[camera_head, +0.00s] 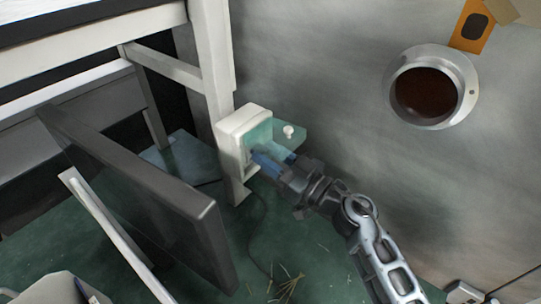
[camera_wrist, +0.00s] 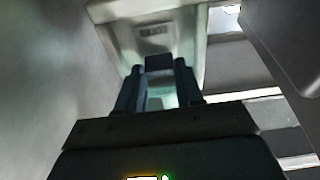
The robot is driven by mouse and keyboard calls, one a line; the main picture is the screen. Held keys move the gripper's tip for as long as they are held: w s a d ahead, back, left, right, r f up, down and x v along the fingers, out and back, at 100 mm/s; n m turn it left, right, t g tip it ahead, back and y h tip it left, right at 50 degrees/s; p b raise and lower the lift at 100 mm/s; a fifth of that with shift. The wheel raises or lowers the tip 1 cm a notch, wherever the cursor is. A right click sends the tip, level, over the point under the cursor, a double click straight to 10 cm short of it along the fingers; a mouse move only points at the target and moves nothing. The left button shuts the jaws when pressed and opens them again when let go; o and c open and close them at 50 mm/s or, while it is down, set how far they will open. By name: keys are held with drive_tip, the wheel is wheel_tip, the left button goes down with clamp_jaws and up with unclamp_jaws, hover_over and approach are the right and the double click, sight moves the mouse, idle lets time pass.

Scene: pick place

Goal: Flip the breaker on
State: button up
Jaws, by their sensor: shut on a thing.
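The breaker box (camera_head: 229,128) is a pale, upright box beside the white table leg, with a translucent green cover (camera_head: 291,136) sticking out to the right. My gripper (camera_head: 268,160) is at the front of the box, its blue fingers reaching into the lower part. In the wrist view the box (camera_wrist: 118,40) fills the top middle, with a small label above the fingers. My gripper (camera_wrist: 158,84) has a finger on each side of a dark block, seemingly the breaker switch (camera_wrist: 158,62), and is shut on it. The switch's position cannot be told.
A white table frame (camera_head: 212,60) stands left of the box. A dark panel (camera_head: 150,195) leans at the lower left. A grey wall with a round metal port (camera_head: 462,75) is on the right. A dark cable runs down to the green floor (camera_head: 315,265).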

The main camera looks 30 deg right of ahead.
idle(0.3)
drive_tip(key=o, duration=1)
drive_tip(key=shift+o, duration=0.2)
drive_tip(key=v, duration=0.8)
drive_tip(key=shift+b, duration=0.45)
drive_tip(key=shift+w, duration=0.1)
drive_tip(key=s+a+m+g+h, duration=0.1)
drive_tip(key=s+m+h, duration=0.1)
drive_tip(key=s, duration=1.4)
drive_tip(key=s+a+r+m+g+h, duration=0.1)
drive_tip(key=s+h, duration=0.4)
drive_tip(key=s, duration=1.2)
drive_tip(key=shift+a+r+m+g+b, duration=0.3)
drive_tip(key=shift+a+r+m+g, duration=0.05)
drive_tip(key=shift+a+m+g, duration=0.4)
